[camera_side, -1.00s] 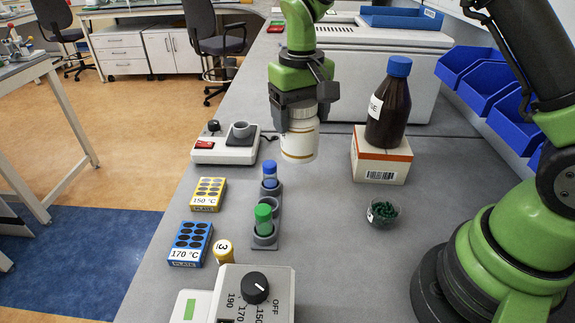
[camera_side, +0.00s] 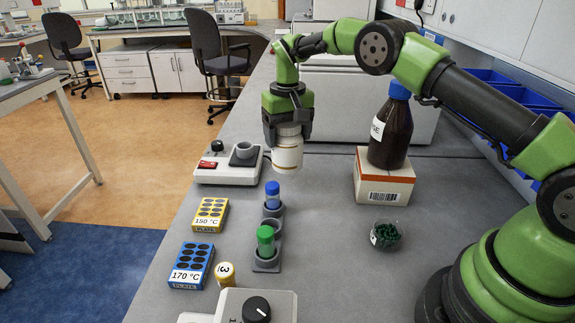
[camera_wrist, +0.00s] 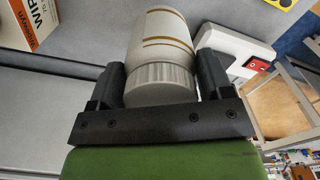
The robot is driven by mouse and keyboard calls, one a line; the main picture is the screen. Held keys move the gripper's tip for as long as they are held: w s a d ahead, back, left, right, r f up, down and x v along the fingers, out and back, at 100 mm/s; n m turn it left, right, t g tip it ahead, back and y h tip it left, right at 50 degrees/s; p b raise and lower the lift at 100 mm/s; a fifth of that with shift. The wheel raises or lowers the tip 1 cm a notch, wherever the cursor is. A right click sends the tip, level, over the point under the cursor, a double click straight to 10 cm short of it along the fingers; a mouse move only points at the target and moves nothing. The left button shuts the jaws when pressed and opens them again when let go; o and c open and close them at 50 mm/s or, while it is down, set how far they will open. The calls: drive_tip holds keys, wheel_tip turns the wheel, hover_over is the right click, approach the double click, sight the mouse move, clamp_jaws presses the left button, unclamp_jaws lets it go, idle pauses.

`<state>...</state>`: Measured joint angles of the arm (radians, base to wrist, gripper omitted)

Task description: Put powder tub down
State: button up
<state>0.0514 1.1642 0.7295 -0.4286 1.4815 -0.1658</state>
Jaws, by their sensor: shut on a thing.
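The powder tub (camera_side: 287,155) is a white cylinder with thin tan bands and a ribbed cap. My gripper (camera_side: 287,130) is shut on it near the cap and holds it upright, seemingly above the grey bench (camera_side: 330,250), just right of the mixer. Whether its bottom touches the bench is hard to tell. In the wrist view the tub (camera_wrist: 162,45) sits between both dark fingers (camera_wrist: 160,85), with its ribbed cap toward the palm.
A white mixer (camera_side: 225,172) with a grey cup stands left of the tub. A rack (camera_side: 266,252) with blue- and green-capped tubes is in front. A brown bottle (camera_side: 391,130) on a carton (camera_side: 383,180) stands right. A bowl of green pieces (camera_side: 385,235) sits nearer.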

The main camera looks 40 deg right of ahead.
sight(288, 156)
drive_tip(key=shift+f, duration=2.85)
drive_tip(key=shift+f, duration=0.15)
drive_tip(key=o, duration=1.1)
